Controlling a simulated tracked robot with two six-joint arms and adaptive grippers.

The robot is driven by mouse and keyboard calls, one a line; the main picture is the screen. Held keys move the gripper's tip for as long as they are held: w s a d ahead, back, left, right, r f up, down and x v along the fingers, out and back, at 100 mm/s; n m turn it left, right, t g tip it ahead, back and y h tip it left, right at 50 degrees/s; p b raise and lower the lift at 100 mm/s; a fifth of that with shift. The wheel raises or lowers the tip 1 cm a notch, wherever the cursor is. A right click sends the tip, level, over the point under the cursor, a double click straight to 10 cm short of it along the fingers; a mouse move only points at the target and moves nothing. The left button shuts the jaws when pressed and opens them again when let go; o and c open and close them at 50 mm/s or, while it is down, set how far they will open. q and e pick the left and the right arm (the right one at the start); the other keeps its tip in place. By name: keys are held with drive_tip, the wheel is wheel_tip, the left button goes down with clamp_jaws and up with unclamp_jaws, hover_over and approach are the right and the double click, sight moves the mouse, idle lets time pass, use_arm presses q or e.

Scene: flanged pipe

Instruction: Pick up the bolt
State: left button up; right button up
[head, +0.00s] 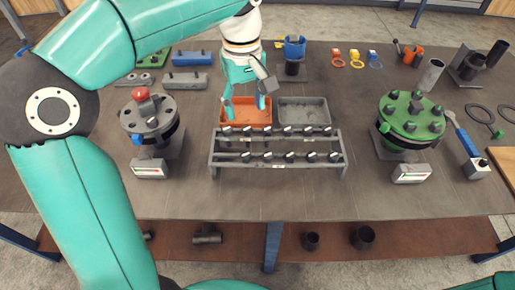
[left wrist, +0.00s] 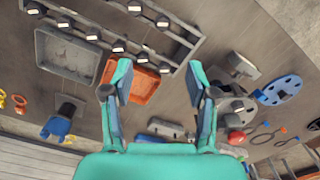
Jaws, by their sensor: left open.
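Several bolts with pale heads stand in two rows in a grey rack (head: 216,161) at the middle of the table; one front-row bolt (head: 290,156) shows clearly. The rack also shows at the top of the left wrist view, with its bolts (left wrist: 119,47). Which bolt is meant I cannot tell. My left gripper (head: 246,106) is open and empty, over the orange tray (head: 259,116) behind the rack. In the left wrist view its fingers (left wrist: 157,76) are spread apart, with the orange tray (left wrist: 148,85) partly behind them. My right gripper is not in view.
A grey tray (head: 303,111) lies beside the orange one. A grey flange (head: 160,114) with a red knob stands left, a green flange with studs (head: 411,118) right. A blue-handled tool (head: 461,135) lies far right. The table front is mostly clear.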

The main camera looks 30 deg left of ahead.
use_arm(q)
hover_over(246, 153)
drive_tip(key=f, duration=1.1)
drive_tip(key=shift+d+b, duration=0.25)
drive_tip(key=shift+b, duration=0.05)
drive_tip(key=f, duration=0.4)
drive_tip(key=shift+s+a+p, duration=0.15)
drive_tip(key=shift+a+p, duration=0.1)
drive_tip(key=shift+p, duration=0.1)
drive_tip(key=shift+f, duration=0.65)
clamp_jaws()
